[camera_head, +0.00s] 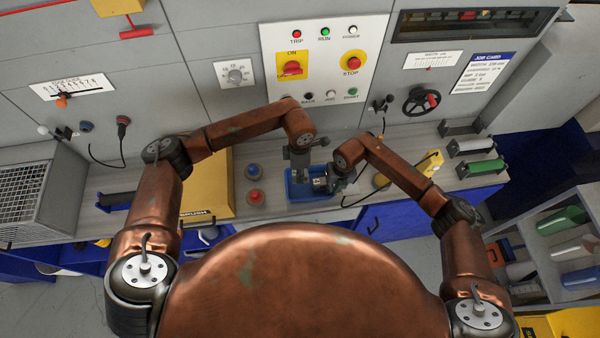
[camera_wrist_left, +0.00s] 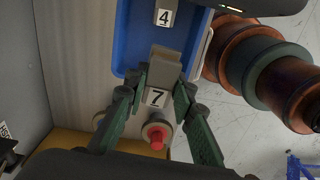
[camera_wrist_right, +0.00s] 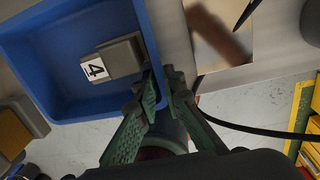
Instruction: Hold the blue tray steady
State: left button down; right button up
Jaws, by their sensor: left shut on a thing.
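The blue tray (camera_head: 293,193) lies on the grey worktop below the control panel. It also shows in the left wrist view (camera_wrist_left: 134,40) and the right wrist view (camera_wrist_right: 45,62). A grey block labelled 4 (camera_wrist_right: 122,58) lies inside it. My left gripper (camera_wrist_left: 161,85) is shut on a grey block labelled 7 (camera_wrist_left: 157,98), above the tray's edge. In the head view, the left gripper (camera_head: 299,168) partly hides the tray.
Red (camera_head: 255,196) and blue (camera_head: 253,171) push buttons stand left of the tray, beside a yellow box (camera_head: 222,185). Green and white rolls on holders (camera_head: 481,168) lie to the right. A black cable runs close by the tray's right side.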

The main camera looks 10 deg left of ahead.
jog(key=o, duration=0.3)
jog(key=shift+o, duration=0.2)
jog(key=shift+r, duration=0.1)
notch_tip(320, 180, up, 12)
jog(key=d, duration=0.1)
jog(key=shift+w, duration=0.2)
